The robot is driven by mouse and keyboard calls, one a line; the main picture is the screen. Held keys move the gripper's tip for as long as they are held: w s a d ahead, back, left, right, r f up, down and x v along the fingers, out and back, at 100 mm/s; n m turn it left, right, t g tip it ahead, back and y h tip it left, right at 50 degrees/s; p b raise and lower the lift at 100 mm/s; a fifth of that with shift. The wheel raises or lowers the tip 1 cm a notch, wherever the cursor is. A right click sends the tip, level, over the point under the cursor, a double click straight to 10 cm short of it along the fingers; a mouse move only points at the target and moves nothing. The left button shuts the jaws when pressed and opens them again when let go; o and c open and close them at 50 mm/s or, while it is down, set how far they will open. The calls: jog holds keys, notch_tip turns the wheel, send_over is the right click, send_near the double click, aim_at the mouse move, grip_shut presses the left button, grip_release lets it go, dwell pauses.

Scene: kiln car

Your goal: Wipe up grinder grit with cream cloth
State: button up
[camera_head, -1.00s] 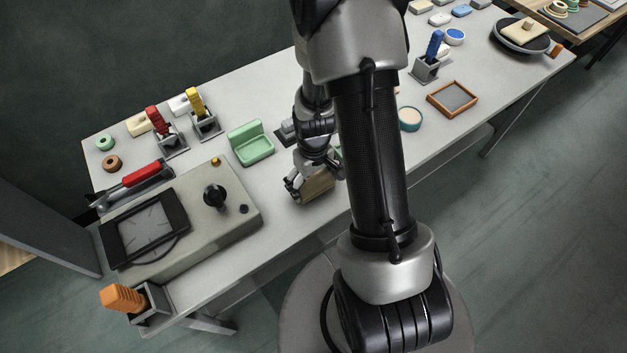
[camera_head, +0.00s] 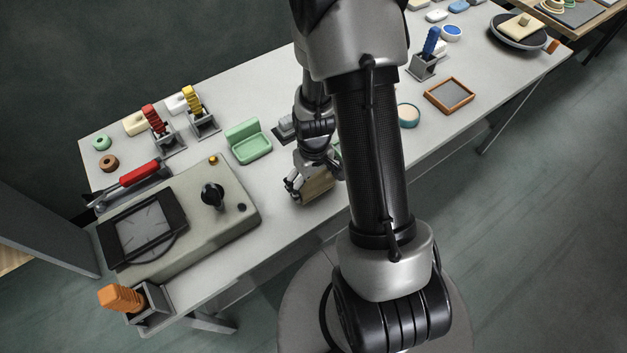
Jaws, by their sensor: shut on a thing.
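My gripper (camera_head: 304,186) is low over the front part of the grey table, just right of the beige machine. It is shut on a flat tan-cream piece (camera_head: 319,188), which looks like the cream cloth. The piece hangs upright at the jaws, close to the table top; I cannot tell whether it touches. My arm hides part of the table behind and right of it. I cannot make out any grit on the table at this size.
The beige machine (camera_head: 231,222) with a black knob stands left of my gripper. A green tray-like holder (camera_head: 250,146) is behind it. A wooden-framed tray (camera_head: 449,95) and a teal round dish (camera_head: 408,115) lie to the right. A grey table strip (camera_head: 275,225) in front is bare.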

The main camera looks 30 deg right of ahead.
jog(key=shift+f+b, duration=0.8)
jog(key=shift+f, duration=0.15)
dwell(1.0)
jog(key=shift+w, duration=0.1)
jog(key=shift+w, duration=0.9)
jog(key=shift+s, duration=1.05)
